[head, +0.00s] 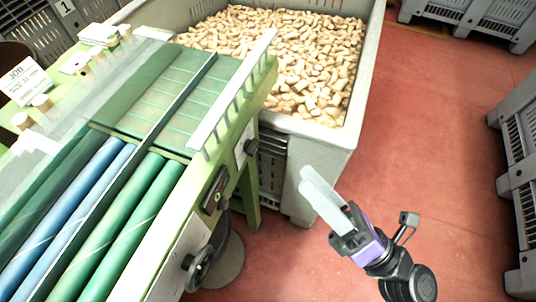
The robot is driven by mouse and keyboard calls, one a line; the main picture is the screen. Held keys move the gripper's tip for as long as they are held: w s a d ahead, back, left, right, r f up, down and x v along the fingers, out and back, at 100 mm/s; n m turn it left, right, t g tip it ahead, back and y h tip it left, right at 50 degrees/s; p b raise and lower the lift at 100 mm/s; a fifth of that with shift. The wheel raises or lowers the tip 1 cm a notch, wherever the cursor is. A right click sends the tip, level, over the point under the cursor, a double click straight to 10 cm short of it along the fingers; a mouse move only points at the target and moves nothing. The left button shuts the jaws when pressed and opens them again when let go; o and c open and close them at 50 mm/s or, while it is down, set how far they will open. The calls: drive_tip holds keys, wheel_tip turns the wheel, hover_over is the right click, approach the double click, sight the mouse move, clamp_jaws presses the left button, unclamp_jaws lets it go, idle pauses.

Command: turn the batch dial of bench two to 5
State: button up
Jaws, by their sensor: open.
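A green sorting bench (223,128) with rollers fills the left of the head view. On its near side panel are a small dark round knob (251,146) on a pale plate, a dark box-like control (214,190), and a black handwheel (200,268) lower down. I cannot tell which is the batch dial; no scale or bench number is readable. My gripper (310,182) has pale fingers and a purple body. It is open, right of the bench and apart from the controls, above the floor. I see nothing between its fingers.
A large grey bin (328,134) full of cork stoppers (290,55) stands behind the bench end. Grey crates line the right edge (512,150) and the top right (470,14). A placard (25,80) stands at left. The red floor (430,130) between is clear.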

drive_tip(key=w+a+f+n+g+y+b, duration=0.1)
drive_tip(key=w+a+f+n+g+b, duration=0.1)
drive_tip(key=w+f+n+g, duration=0.45)
drive_tip(key=n+g+h+b, duration=0.2)
drive_tip(key=n, duration=0.6)
approach(257, 147)
drive_tip(key=a, duration=0.2)
drive_tip(key=shift+m, duration=0.25)
drive_tip(key=x, duration=0.7)
drive_tip(key=shift+w+a+b, duration=0.1)
drive_tip(key=shift+w+b, duration=0.2)
clamp_jaws()
drive_tip(key=shift+r, duration=0.1)
